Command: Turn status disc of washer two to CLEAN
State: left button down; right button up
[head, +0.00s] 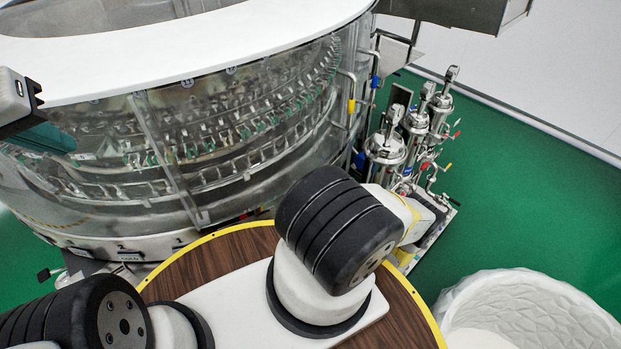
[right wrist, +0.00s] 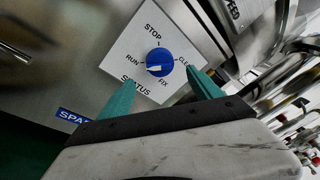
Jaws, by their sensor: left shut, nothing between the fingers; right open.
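My left gripper (head: 62,140) is shut and empty in front of the large round washer (head: 200,130). I cannot read a washer number.
Metal cylinders with pipes and valves (head: 385,150) stand right of the washer, close to my right arm. A white textured basket (head: 530,310) is at the lower right. Green floor (head: 530,170) is clear on the right. A blue label (right wrist: 75,117) is on the metal panel.

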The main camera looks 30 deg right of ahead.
jog(key=w, duration=0.7)
jog(key=shift+w+a, duration=0.2)
jog(key=shift+a, duration=0.1)
jog(key=c, duration=1.4)
